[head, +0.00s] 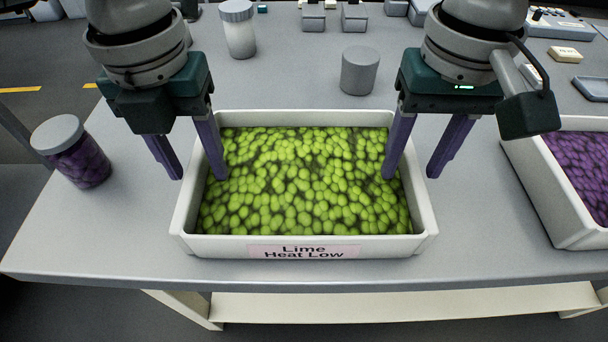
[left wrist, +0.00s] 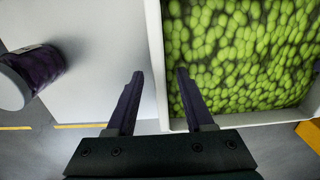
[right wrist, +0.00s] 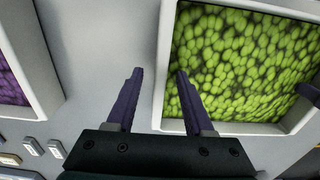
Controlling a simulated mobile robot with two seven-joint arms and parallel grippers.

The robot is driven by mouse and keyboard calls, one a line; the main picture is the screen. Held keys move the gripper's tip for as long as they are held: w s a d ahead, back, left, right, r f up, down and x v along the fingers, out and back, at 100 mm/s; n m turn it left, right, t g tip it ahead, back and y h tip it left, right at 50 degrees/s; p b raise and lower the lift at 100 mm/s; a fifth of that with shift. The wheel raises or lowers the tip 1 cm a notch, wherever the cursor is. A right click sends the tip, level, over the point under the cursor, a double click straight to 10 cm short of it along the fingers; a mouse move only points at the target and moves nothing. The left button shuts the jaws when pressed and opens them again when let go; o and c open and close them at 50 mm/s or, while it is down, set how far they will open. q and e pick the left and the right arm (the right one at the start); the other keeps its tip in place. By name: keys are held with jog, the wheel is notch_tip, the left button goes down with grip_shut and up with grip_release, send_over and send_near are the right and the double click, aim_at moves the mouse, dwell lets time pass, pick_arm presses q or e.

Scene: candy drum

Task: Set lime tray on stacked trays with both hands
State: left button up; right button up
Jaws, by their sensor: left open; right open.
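The lime tray (head: 303,246) is a white tray full of green candies, labelled "Lime Heat Low", near the front edge of the table. My left gripper (head: 196,176) is open at its left wall, with one finger outside and one over the candies. My right gripper (head: 410,176) is open at its right wall in the same way. In the left wrist view the tray wall (left wrist: 155,60) lies between the open fingers. In the right wrist view the wall (right wrist: 165,60) also lies between the fingers. I cannot see a stack of trays clearly.
A white tray of purple candies (head: 572,238) stands at the right. A jar of purple candies (head: 75,155) stands at the left. A grey cylinder (head: 360,71) and a white jar (head: 239,30) stand behind the lime tray. The table (head: 90,235) is bare at the front left.

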pick_arm(q)
jog(key=shift+f, duration=0.5)
pick_arm(e)
jog(key=shift+f, duration=0.55)
pick_arm(q)
grip_shut()
pick_arm(e)
grip_shut()
pick_arm(q)
jog(key=shift+r, duration=0.1)
pick_arm(e)
jog(key=shift+r, duration=0.1)
